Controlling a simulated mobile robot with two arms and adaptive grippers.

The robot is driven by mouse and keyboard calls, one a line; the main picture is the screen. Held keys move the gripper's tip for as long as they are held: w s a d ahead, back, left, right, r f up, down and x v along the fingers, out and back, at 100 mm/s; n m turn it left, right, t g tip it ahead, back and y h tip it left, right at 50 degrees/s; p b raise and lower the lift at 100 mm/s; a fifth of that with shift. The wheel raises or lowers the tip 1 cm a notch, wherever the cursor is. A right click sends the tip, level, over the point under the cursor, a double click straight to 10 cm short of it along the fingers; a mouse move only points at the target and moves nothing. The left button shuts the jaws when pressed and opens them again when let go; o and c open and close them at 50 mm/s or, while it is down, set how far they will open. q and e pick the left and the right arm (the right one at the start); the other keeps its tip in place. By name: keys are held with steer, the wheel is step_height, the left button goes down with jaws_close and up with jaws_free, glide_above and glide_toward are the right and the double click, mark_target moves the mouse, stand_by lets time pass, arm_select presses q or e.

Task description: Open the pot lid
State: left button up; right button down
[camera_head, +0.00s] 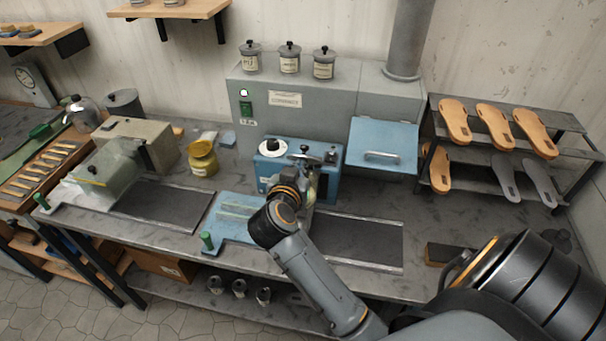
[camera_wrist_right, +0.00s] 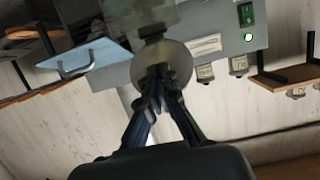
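My right gripper (camera_head: 312,162) is over the middle of the bench, in front of the blue machine (camera_head: 330,178). In the right wrist view its fingers (camera_wrist_right: 159,76) come together at the centre of a round grey disc, which looks like the pot lid (camera_wrist_right: 177,51). They look shut on its knob, but the fingers hide the knob itself. A dark neck and a greenish body (camera_wrist_right: 130,14) show beyond the disc. In the head view my own arm and gripper cover much of this spot. My left gripper is not in view.
Three lidded, labelled jars (camera_head: 290,58) stand on the grey cabinet (camera_head: 300,108). A yellow pot (camera_head: 203,160) stands left of the blue machine. A blue flap with a handle (camera_head: 383,143) is at right. A dark mat (camera_head: 362,240) lies clear.

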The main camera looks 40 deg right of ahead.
mark_target(302, 157)
stand_by(0.4)
steer(key=shift+w+d+r, duration=0.3)
steer(key=shift+w+d, duration=0.15)
steer(key=shift+d, duration=0.1)
steer(key=shift+w+d+r, duration=0.25)
steer(key=shift+w+d, duration=0.2)
steer(key=shift+d, duration=0.05)
steer(key=shift+w+d, duration=0.1)
steer(key=shift+w+d, duration=0.6)
steer(key=shift+d, duration=0.15)
steer(key=shift+a, duration=0.1)
steer(key=f+v, duration=0.2)
steer(key=v, duration=0.9)
steer(key=shift+s+a, duration=0.5)
steer(key=shift+s, duration=0.05)
